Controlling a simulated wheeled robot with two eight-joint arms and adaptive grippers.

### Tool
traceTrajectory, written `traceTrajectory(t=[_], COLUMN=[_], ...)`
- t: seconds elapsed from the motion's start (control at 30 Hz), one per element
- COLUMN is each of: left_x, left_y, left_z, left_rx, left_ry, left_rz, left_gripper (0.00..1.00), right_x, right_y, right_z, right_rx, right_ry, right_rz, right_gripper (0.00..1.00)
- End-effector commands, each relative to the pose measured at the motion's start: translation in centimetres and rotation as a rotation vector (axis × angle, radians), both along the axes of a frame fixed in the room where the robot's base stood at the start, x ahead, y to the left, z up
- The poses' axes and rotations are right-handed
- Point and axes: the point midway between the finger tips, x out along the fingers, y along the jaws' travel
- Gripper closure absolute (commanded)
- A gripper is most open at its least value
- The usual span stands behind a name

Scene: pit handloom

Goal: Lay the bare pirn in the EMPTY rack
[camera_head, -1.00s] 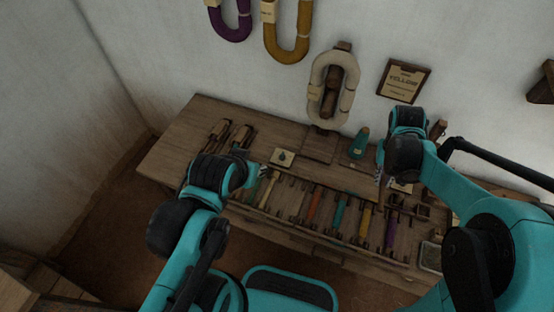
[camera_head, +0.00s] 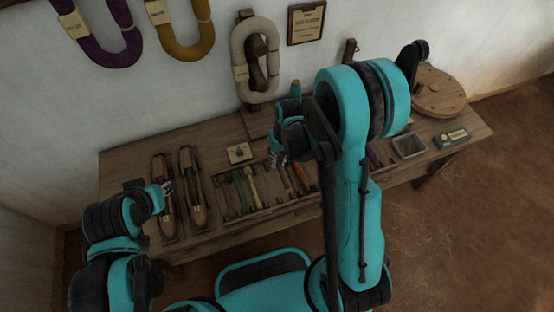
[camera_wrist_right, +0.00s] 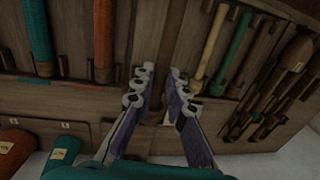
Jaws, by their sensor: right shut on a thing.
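My right gripper (camera_head: 278,160) is over the middle of the pirn rack (camera_head: 262,212) on the bench. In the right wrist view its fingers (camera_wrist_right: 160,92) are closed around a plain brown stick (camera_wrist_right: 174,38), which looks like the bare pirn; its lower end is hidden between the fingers. Beside it lie a yellow pirn (camera_wrist_right: 210,42) and a green pirn (camera_wrist_right: 234,46) on one side, an orange pirn (camera_wrist_right: 103,35) and a teal pirn (camera_wrist_right: 38,30) on the other. I cannot read an EMPTY label. My left gripper (camera_head: 166,187) is by the shuttles; its jaws are too small to judge.
Two wooden shuttles (camera_head: 193,192) lie at the bench's left. A small card (camera_head: 240,152) stands behind the rack. Yarn skeins (camera_head: 255,62) hang on the wall.

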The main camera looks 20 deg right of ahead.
Motion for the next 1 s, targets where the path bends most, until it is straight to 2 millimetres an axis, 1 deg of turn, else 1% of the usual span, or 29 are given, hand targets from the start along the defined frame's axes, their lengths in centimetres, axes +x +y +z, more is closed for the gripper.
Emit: traceTrajectory(t=[0.53, 0.67, 0.83, 1.0], left_x=[0.0, 0.0, 0.0, 0.0], left_y=[0.0, 0.0, 0.0, 0.0], left_z=[-4.0, -5.5, -5.7, -5.7], left_rx=[0.0, 0.0, 0.0, 0.0], left_ry=[0.0, 0.0, 0.0, 0.0], left_rz=[0.0, 0.0, 0.0, 0.0], left_gripper=[0.7, 0.7, 0.7, 0.7], right_x=[0.0, 0.0, 0.0, 0.0], right_y=[0.0, 0.0, 0.0, 0.0], right_z=[-5.5, -6.9, -7.7, -8.0], right_rx=[-0.001, -0.001, -0.001, -0.001], right_ry=[0.0, 0.0, 0.0, 0.0], right_rz=[0.0, 0.0, 0.0, 0.0], right_gripper=[1.0, 1.0, 1.0, 1.0])
